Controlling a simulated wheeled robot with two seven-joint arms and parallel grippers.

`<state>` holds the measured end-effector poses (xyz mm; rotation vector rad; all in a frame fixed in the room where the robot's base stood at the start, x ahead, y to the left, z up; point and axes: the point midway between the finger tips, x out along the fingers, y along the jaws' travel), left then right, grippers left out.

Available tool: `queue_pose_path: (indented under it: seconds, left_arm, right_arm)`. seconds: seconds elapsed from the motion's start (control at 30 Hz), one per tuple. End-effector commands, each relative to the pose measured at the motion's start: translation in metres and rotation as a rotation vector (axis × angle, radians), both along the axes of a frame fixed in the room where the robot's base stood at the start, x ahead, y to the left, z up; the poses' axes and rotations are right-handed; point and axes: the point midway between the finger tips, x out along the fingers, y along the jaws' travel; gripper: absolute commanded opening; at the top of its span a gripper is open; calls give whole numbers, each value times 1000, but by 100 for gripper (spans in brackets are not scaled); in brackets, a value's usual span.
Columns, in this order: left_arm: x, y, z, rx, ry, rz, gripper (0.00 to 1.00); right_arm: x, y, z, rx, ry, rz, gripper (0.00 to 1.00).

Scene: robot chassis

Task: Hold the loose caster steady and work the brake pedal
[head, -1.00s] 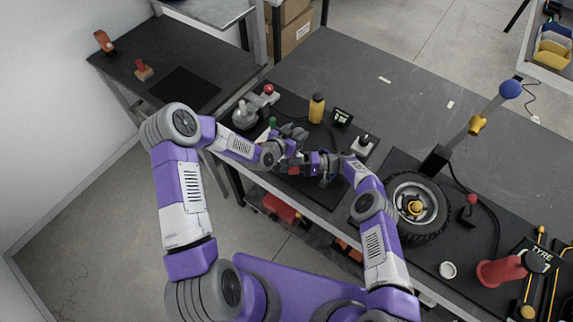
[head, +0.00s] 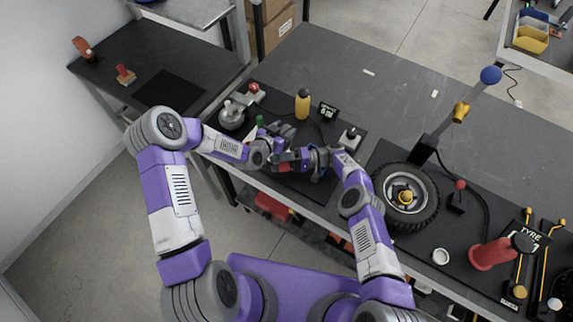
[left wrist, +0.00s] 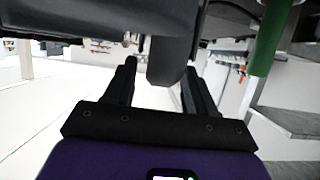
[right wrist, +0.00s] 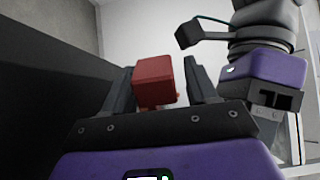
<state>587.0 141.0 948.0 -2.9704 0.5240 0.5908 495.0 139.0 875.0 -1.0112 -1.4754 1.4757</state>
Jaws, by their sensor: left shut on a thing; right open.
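The caster shows in the left wrist view as a dark grey wheel (left wrist: 172,62). My left gripper (left wrist: 160,72) has its fingers on either side of the wheel and is shut on it. In the head view my left gripper (head: 278,140) is at the front of the bench, and the caster is mostly hidden by the grippers. The red brake pedal (right wrist: 155,82) lies between the fingertips of my right gripper (right wrist: 164,78), which is open; I cannot tell whether they touch. In the head view my right gripper (head: 305,158) faces left, close to my left one.
A green handle (left wrist: 268,40) stands right of the wheel in the left wrist view. Behind the grippers are a yellow bottle (head: 303,105), a small display (head: 328,111) and a grey device (head: 232,114). A tyre (head: 428,212) lies on the right. The back of the bench (head: 345,58) is mostly clear.

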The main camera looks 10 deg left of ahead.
Motion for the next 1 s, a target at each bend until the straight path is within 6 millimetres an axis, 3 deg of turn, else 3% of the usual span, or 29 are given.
queue_pose_path:
  seconds: [0.47, 1.0]
  left_arm:
    - [-1, 0, -1, 0, 3, 0, 4]
    - [0, 0, -1, -1, 3, 1, 4]
  right_arm:
    - [1, 5, 1, 8, 1, -44, 57]
    - [0, 20, 1, 5, 3, -255, 57]
